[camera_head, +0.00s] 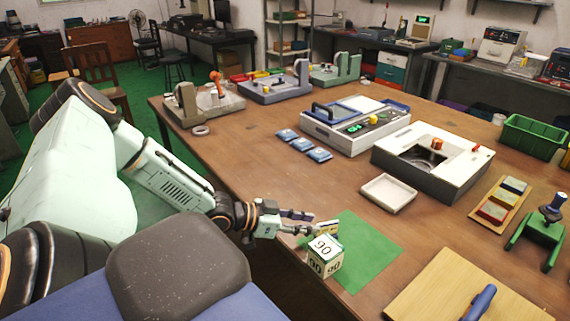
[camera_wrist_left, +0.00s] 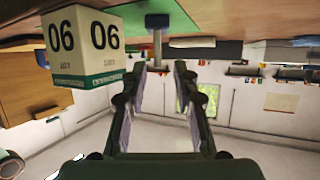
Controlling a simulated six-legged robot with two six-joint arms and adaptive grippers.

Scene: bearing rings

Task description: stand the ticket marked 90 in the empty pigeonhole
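A pale box-shaped block marked 90 (camera_head: 325,257) stands upright on the green mat (camera_head: 372,250), near the table's front edge. It also shows inverted at the upper left of the left wrist view (camera_wrist_left: 83,45), with a green band on its side. No separate flat ticket is clear. My left gripper (camera_head: 318,224) is just behind the block in the head view. In the wrist view (camera_wrist_left: 160,68) its fingers are apart with nothing clearly held. A small yellowish patch shows at its tips; I cannot tell what it is. I cannot make out an empty pigeonhole. My right gripper is out of view.
A wooden holder (camera_head: 480,211) with coloured blocks and a green stand with a dark knob (camera_head: 543,237) are at right. A white tray (camera_head: 388,194) lies beyond the mat. A wooden board (camera_head: 440,294) with a blue handle is at front right. The mat's right part is clear.

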